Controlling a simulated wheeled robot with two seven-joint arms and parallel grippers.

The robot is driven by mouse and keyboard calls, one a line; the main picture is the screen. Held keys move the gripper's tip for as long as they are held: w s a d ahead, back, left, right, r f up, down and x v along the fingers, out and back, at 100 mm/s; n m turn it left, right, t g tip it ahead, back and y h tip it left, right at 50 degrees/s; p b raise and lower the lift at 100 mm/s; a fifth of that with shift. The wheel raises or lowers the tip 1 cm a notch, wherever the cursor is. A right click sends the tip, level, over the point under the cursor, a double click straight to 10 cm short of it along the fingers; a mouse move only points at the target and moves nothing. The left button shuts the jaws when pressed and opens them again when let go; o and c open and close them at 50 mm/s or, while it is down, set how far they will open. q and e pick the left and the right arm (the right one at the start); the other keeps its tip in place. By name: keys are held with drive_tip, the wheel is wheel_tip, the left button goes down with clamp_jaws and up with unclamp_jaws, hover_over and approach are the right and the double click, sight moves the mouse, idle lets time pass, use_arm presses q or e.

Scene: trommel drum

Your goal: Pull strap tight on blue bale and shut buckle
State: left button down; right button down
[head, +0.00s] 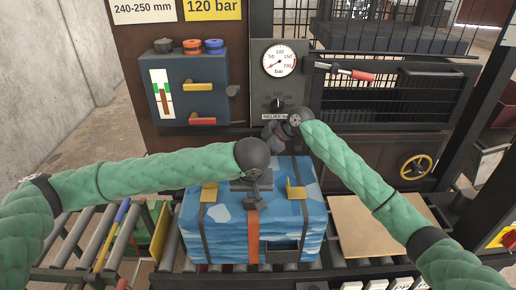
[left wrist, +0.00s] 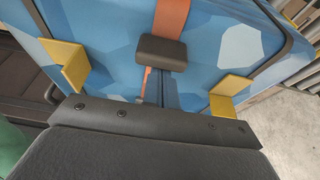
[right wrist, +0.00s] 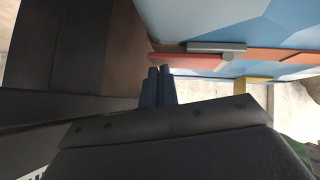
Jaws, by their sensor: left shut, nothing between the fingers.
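The blue bale (head: 205,240) sits on rollers in front of the press, with dark straps around it. An orange strap (head: 253,238) runs down its front middle; it also shows in the left wrist view (left wrist: 172,17). A dark block, seemingly the buckle (left wrist: 160,52), sits on the strap. My left gripper (head: 252,200) is over the bale's top, shut and empty, close by this block. My right gripper (head: 272,138) is behind the bale near the panel. In the right wrist view its fingers (right wrist: 158,86) are close together, tips by a red strap piece (right wrist: 170,61); whether they grip it is unclear.
Yellow corner pieces (head: 208,192) stand on the bale's top. A panel with a pressure gauge (head: 279,61) rises behind. A flat tan board (head: 375,230) lies right of the bale. Rollers (head: 85,238) extend left.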

use_arm(q)
drive_tip(key=shift+s+f, duration=0.35)
use_arm(e)
drive_tip(key=shift+d+f, duration=0.1)
drive_tip(key=shift+f, duration=0.2)
drive_tip(key=v, duration=1.2)
drive_tip(key=shift+r, duration=0.2)
use_arm(q)
drive_tip(key=shift+w, duration=0.15)
use_arm(e)
drive_tip(key=shift+w, duration=0.1)
